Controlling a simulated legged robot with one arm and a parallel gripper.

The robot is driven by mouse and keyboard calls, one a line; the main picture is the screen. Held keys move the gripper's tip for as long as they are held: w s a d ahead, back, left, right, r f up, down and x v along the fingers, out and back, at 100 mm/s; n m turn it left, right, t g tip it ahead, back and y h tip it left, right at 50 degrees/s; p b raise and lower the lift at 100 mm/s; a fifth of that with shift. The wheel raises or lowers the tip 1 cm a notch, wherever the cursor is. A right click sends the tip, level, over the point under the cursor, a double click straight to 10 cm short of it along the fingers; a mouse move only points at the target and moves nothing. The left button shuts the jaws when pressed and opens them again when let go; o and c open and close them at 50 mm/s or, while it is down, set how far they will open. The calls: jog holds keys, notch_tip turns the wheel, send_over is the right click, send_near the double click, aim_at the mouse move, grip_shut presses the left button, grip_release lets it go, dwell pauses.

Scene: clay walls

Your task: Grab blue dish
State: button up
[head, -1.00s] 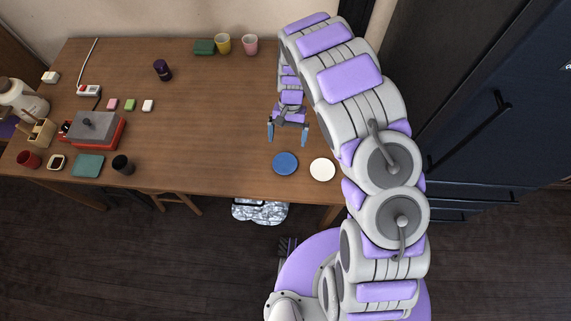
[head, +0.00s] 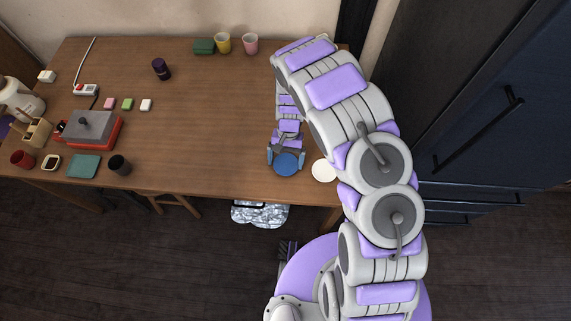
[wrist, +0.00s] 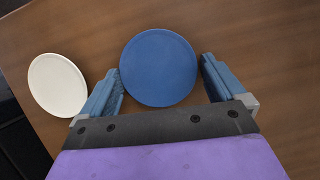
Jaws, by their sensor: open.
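The blue dish (head: 287,166) is a round, flat plate lying on the wooden table near its front edge. It also shows in the wrist view (wrist: 159,67), where it sits between and slightly beyond my open fingers. My gripper (head: 286,158) is open, with one finger on each side of the dish. In the wrist view the gripper (wrist: 162,85) has visible space between the right finger and the dish, while the left finger is closer to the rim. I cannot tell the finger height above the table.
A white dish (head: 323,171) lies just right of the blue dish; it is left of my fingers in the wrist view (wrist: 57,84). The wooden table (head: 210,130) is clear to the left. A dark cup (head: 120,165) and a red-grey box (head: 92,130) stand farther left.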

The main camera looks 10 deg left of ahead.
jog(key=shift+s+d, duration=0.1)
jog(key=c, duration=0.8)
